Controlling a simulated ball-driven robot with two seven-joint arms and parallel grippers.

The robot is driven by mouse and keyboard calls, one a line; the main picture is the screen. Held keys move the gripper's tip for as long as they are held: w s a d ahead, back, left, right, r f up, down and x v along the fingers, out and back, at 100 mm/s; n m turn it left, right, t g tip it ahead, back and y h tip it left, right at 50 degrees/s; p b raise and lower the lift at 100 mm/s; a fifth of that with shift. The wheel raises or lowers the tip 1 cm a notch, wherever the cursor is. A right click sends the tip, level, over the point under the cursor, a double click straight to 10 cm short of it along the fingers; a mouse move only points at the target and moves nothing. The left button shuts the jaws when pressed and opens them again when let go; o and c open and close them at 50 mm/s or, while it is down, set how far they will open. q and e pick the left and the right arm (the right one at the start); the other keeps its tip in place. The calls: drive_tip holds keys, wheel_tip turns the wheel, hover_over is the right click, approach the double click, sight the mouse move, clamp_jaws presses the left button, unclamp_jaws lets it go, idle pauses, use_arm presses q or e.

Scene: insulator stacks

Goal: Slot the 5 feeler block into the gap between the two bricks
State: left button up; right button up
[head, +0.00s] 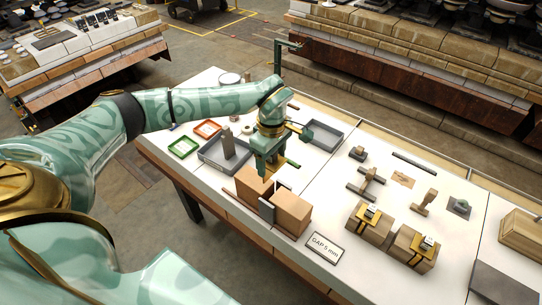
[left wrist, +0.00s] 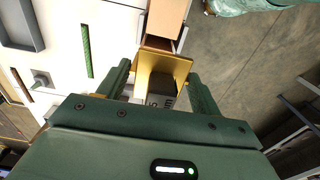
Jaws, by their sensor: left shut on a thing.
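Two tan bricks stand at the table's near edge in the head view, a left one (head: 250,184) and a right one (head: 292,211). A dark grey upright plate (head: 266,210) shows at the near side between them. My left gripper (head: 266,167) points down just above the left brick, close to the gap. My right gripper is not in view.
A "GAP 5 mm" sign (head: 325,247) lies right of the bricks. A grey tray (head: 212,156) with an upright grey block (head: 228,145) stands behind left. Green (head: 184,147) and orange (head: 207,129) trays are farther left. Two yellow-striped brick blocks (head: 410,248) stand to the right.

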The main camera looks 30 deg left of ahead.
use_arm(q)
drive_tip(key=shift+r, duration=0.1)
drive_tip(key=b, duration=0.3)
approach(272, 184)
drive_tip(key=shift+s+d+f, duration=0.6)
drive_tip(key=shift+s+f, duration=0.3)
drive_tip(key=shift+p, duration=0.95)
idle(0.6)
drive_tip(key=shift+f, duration=0.1)
drive_tip(key=shift+f, duration=0.35)
drive_tip(key=shift+f+b, duration=1.45)
drive_tip(key=shift+f, duration=0.85)
drive_tip(key=o, duration=1.1)
drive_tip(key=shift+r, duration=0.15)
